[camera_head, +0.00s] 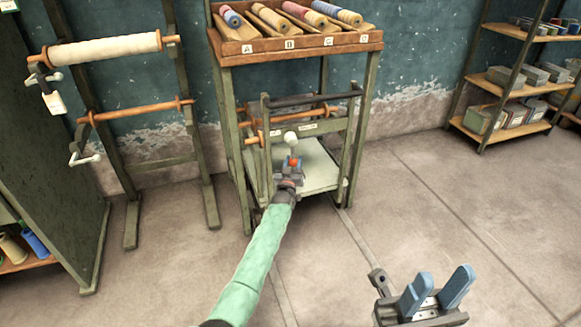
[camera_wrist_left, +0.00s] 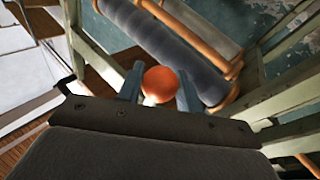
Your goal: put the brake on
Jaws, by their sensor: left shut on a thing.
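My left gripper (camera_head: 292,166) is shut on an orange-red ball knob (camera_head: 294,162), in front of the green frame (camera_head: 357,125) under the slanted rack. In the left wrist view the orange-red knob (camera_wrist_left: 160,82) sits between the two fingers (camera_wrist_left: 157,85), with a pale bit just below it. Whatever the knob is fixed to is mostly hidden. A white ball knob (camera_head: 290,138) shows just beyond the gripper. My right gripper (camera_head: 436,292) is open and empty above the floor at lower right. No part is labelled as the brake.
The frame holds a dark roller (camera_head: 310,98), also in the left wrist view (camera_wrist_left: 165,50), above a pale shelf (camera_head: 325,170). A rack (camera_head: 300,48) of colored rolls, marked with letters, stands over it. A rack with a white roll (camera_head: 105,48) is left. Floor at right is clear.

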